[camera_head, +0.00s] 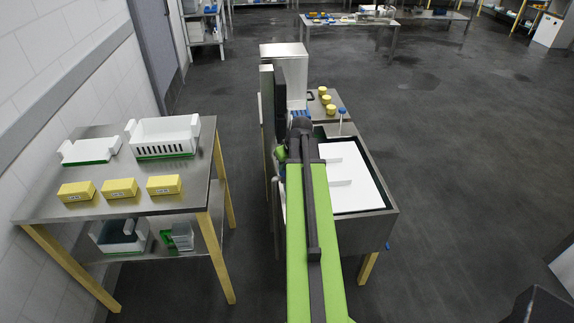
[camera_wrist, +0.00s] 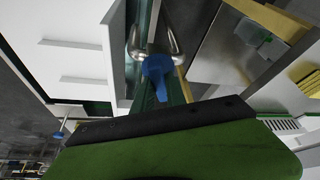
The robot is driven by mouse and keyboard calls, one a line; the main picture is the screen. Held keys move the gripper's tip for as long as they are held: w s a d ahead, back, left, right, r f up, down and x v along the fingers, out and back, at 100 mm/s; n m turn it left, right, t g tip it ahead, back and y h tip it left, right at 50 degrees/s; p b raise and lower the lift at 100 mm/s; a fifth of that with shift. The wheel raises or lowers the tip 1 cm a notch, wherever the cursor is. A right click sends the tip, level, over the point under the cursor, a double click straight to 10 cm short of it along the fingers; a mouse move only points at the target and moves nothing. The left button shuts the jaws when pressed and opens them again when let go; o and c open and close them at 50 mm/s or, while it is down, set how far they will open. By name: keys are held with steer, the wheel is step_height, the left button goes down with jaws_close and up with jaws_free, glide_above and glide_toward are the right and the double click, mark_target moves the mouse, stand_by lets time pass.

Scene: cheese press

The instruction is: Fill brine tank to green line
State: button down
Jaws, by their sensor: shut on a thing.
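The brine tank (camera_head: 391,211) is a dark steel box on wooden legs, right of my arm, with a white panel with two raised bars over its top. The panel also shows at the upper left of the wrist view (camera_wrist: 65,60). In the wrist view the curved metal fingers of my gripper (camera_wrist: 155,50) stand on both sides of a blue handle (camera_wrist: 157,72), shut on it. In the head view my arm hides the fingers and this handle. I cannot make out a green line or the liquid level.
A steel table (camera_head: 75,208) on the left bears yellow blocks (camera_head: 120,188) and white trays (camera_head: 165,135). A blue-topped stem (camera_head: 342,112) stands at the tank's far edge. Yellow cylinders (camera_head: 328,100) sit beyond it. The floor to the right is open.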

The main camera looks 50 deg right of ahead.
steer(key=shift+m+g+h, duration=0.4)
steer(key=shift+m+h, duration=0.5)
steer(key=shift+m, duration=1.5)
steer(key=c, duration=1.4)
jaws_free()
steer(key=shift+o, duration=0.2)
